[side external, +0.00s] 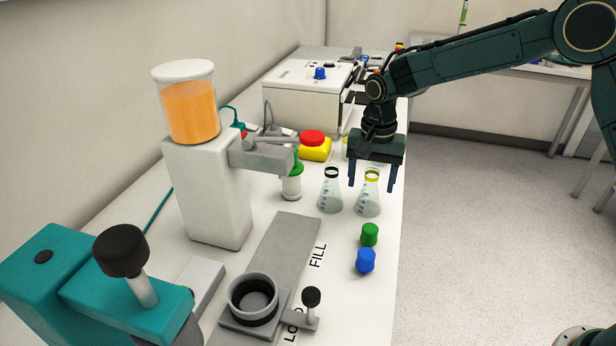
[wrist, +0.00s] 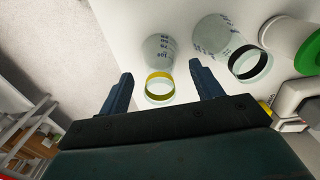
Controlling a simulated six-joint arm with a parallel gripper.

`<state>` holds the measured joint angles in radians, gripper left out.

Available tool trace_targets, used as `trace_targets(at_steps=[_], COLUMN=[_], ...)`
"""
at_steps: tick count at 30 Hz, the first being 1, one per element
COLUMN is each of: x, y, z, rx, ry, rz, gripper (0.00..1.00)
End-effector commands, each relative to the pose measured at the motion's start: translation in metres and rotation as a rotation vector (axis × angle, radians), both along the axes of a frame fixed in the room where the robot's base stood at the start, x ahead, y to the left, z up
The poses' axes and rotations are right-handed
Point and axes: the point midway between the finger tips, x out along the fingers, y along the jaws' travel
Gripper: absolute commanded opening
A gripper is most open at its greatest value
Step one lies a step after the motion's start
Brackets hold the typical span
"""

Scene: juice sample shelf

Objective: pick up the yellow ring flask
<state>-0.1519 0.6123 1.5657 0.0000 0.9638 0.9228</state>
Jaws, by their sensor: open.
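The yellow ring flask (side external: 369,196) is a clear conical flask with a yellow band at its neck, upright on the white bench. My gripper (side external: 372,186) is open above and around its neck in the side external view; contact cannot be told. In the wrist view, the flask's yellow ring (wrist: 159,86) lies between the two fingertips of my gripper (wrist: 160,78), nearer the left one. A similar flask with a black ring (side external: 330,192) stands just left of it; it also shows in the wrist view (wrist: 222,40), beyond the right finger.
A green cap (side external: 369,234) and a blue cap (side external: 365,261) stand in front of the flasks. A green-topped white container (side external: 291,184) and a juice dispenser (side external: 206,190) are to the left. A yellow container with a red lid (side external: 315,148) is behind. The bench's right edge is close.

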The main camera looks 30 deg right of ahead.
Motion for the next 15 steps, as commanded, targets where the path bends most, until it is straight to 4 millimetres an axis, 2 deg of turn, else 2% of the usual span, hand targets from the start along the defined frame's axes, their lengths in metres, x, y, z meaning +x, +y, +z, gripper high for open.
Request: trace_targets(at_steps=[5, 15], x=[-0.0001, 0.0], y=[-0.0001, 0.0], z=[-0.0132, -0.014], rx=[0.0, 0.0], ry=[0.0, 0.0], rz=[0.0, 0.0], gripper=[0.65, 0.65])
